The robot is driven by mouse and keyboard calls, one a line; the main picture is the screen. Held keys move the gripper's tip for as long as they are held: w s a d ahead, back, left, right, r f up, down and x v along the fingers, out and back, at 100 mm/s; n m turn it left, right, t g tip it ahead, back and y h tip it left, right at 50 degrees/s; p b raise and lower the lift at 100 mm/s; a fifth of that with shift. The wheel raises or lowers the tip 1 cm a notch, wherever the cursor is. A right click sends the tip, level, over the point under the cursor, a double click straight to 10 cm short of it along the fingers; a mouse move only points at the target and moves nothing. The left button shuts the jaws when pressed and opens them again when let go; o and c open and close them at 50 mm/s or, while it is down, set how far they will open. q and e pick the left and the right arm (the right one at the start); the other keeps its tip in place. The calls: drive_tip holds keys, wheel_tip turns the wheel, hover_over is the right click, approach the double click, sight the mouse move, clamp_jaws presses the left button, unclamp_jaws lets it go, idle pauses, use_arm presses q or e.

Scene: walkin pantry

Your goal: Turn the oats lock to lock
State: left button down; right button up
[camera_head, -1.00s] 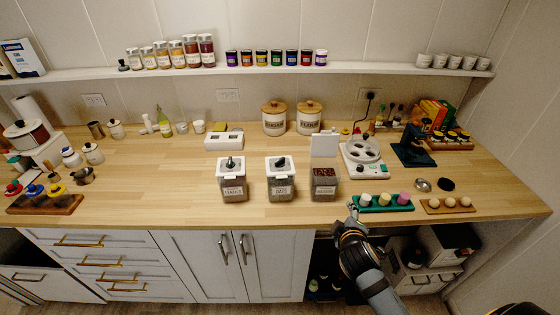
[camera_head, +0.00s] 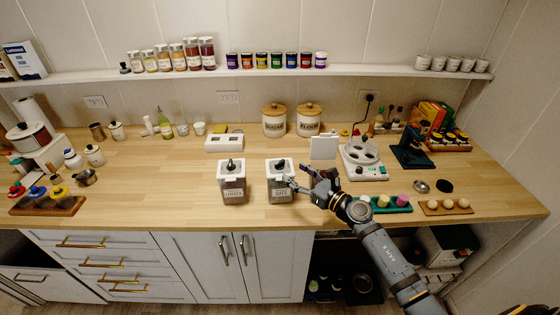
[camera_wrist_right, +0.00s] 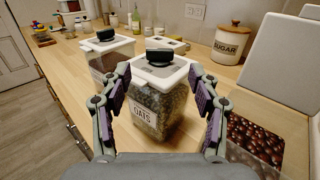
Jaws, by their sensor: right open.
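The oats container (camera_head: 279,182) is a clear square jar with a white lid and a black lock knob (camera_head: 281,164) on top. It stands upright on the wooden counter. In the right wrist view the jar, labelled OATS (camera_wrist_right: 150,108), and its black knob (camera_wrist_right: 160,57) are straight ahead. My right gripper (camera_head: 302,184) is open just to the right of the jar. In the wrist view its two fingers (camera_wrist_right: 160,105) are spread at either side of the jar, and I cannot tell whether they touch it. My left gripper is out of view.
A similar lentils jar (camera_head: 232,183) stands left of the oats. A third jar holding dark beans (camera_wrist_right: 255,140) has its lid raised and sits close right, partly behind my gripper.

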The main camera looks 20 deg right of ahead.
sight(281, 163)
drive_tip(key=p+x, duration=0.1)
drive_tip(key=x, duration=0.7)
drive_tip(key=shift+c, duration=0.2)
